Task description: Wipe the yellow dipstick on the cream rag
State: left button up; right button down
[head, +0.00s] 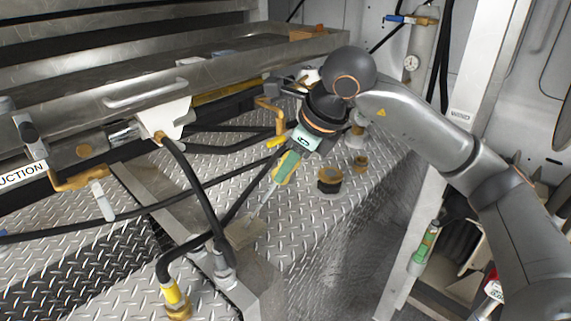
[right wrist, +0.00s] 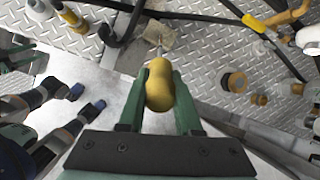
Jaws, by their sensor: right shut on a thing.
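My right gripper (head: 284,172) reaches in from the right, above the tread-plate deck, and is shut on the yellow dipstick's handle. In the right wrist view the yellow dipstick (right wrist: 159,90) sits between the green fingers of the right gripper (right wrist: 159,78). Its thin metal rod slants down and left in the head view. The cream rag (head: 243,232) lies flat near the deck's front edge and also shows in the right wrist view (right wrist: 160,34). The rod's lower end is over the rag; I cannot tell whether it touches.
A black hose (head: 195,185) with brass ends hangs left of the rag. A black-and-brass cap (head: 329,180) and small brass fittings stand on the deck to the right. A steel tray (head: 130,90) with a handle overhangs the back. A pale post (head: 408,250) stands at the right.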

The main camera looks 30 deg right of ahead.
jog(key=shift+s+d+f, duration=0.1)
jog(key=shift+s, duration=0.1)
jog(key=shift+w, duration=0.15)
jog(key=shift+w+a, duration=0.25)
jog(key=shift+w, duration=0.15)
notch_tip(320, 180, up, 7)
jog(key=p, duration=0.5)
dwell(0.7)
